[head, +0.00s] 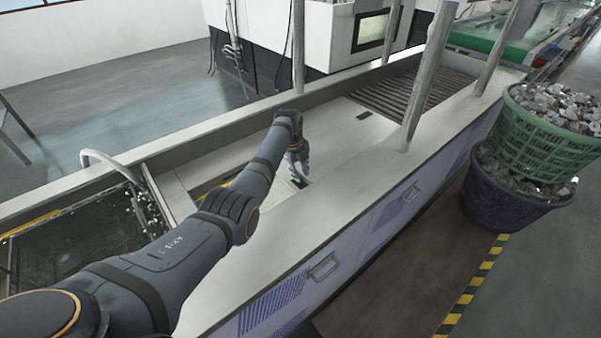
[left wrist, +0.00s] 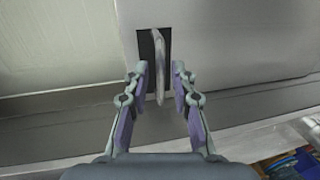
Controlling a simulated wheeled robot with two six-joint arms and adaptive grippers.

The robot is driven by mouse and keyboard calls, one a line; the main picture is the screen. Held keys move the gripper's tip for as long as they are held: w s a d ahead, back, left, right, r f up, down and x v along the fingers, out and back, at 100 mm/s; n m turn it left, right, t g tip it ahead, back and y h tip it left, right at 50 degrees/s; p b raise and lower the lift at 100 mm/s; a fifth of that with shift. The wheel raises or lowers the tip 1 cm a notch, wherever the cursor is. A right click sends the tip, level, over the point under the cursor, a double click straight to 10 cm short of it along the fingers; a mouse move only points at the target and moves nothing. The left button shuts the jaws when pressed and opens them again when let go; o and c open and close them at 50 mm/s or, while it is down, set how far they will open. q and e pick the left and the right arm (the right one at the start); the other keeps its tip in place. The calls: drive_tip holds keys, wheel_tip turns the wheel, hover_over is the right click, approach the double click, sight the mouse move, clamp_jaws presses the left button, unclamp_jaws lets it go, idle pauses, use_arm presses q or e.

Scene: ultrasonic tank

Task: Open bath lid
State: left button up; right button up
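The bath lid (head: 345,130) appears as a pale flat panel set inside the long white tank; my left arm hides part of that area. In the left wrist view, the grey lid surface (left wrist: 230,40) has a dark slot with a thin light handle (left wrist: 158,50) in it. My left gripper (head: 300,168) is low over the tank in the head view. Its fingers (left wrist: 161,76) are open in the wrist view, one on each side of the handle's lower end. I cannot tell whether they touch it. My right gripper is not in view.
Pale upright posts (head: 425,75) rise from the tank's rims on the right. A ribbed grey section (head: 405,92) lies beyond the lid. Green and purple baskets (head: 545,145) of metal pieces stand at the right. A water-filled bath (head: 75,240) is at the lower left.

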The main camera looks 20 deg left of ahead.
use_arm(q)
drive_tip(key=r, duration=0.4)
drive_tip(key=s+r, duration=0.1)
drive_tip(key=r, duration=0.3)
drive_tip(key=s+a+r, duration=0.1)
drive_tip(key=r, duration=0.2)
drive_tip(key=shift+a+r, duration=0.1)
drive_tip(key=shift+r, duration=0.3)
